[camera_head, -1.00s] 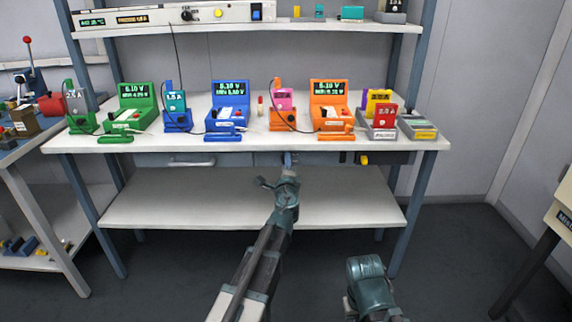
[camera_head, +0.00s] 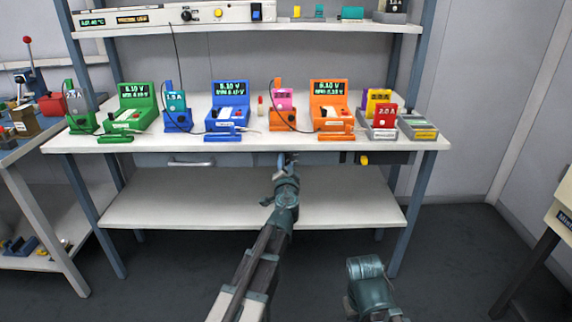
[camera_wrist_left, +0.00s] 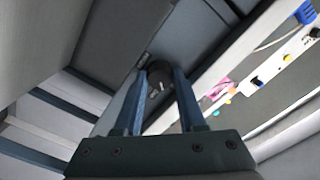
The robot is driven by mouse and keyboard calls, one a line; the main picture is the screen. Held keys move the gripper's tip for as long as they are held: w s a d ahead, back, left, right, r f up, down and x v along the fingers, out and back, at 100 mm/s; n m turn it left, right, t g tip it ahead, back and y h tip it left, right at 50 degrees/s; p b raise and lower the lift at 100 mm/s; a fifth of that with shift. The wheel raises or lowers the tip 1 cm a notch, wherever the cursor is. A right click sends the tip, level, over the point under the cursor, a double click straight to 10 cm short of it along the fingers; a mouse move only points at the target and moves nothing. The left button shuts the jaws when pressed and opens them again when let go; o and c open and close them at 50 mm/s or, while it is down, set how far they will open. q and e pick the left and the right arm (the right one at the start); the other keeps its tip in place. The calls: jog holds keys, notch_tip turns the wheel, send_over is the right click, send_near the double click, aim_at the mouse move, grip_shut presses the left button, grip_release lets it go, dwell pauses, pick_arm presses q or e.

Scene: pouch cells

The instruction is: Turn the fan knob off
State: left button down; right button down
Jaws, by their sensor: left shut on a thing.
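A dark round knob (camera_wrist_left: 157,84) with small light marks sits between the fingertips in the left wrist view. It appears to be the fan knob, on the dark panel (camera_head: 400,157) under the bench's front edge. My left gripper (camera_head: 287,158) reaches up to this panel from below. In the left wrist view my left gripper (camera_wrist_left: 160,78) is shut on the knob, with one blue finger on each side. In the head view the knob is hidden by the gripper.
The white bench top (camera_head: 250,145) overhangs the gripper closely. A yellow knob (camera_head: 364,160) is to the right on the panel. Green, blue (camera_head: 228,115) and orange testers stand on the bench. A lower shelf (camera_head: 345,200) is empty.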

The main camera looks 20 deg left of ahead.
pick_arm(q)
jog(key=n, duration=0.4)
jog(key=shift+s, duration=0.1)
jog(key=shift+n, duration=1.8)
jog(key=c, duration=0.5)
grip_release()
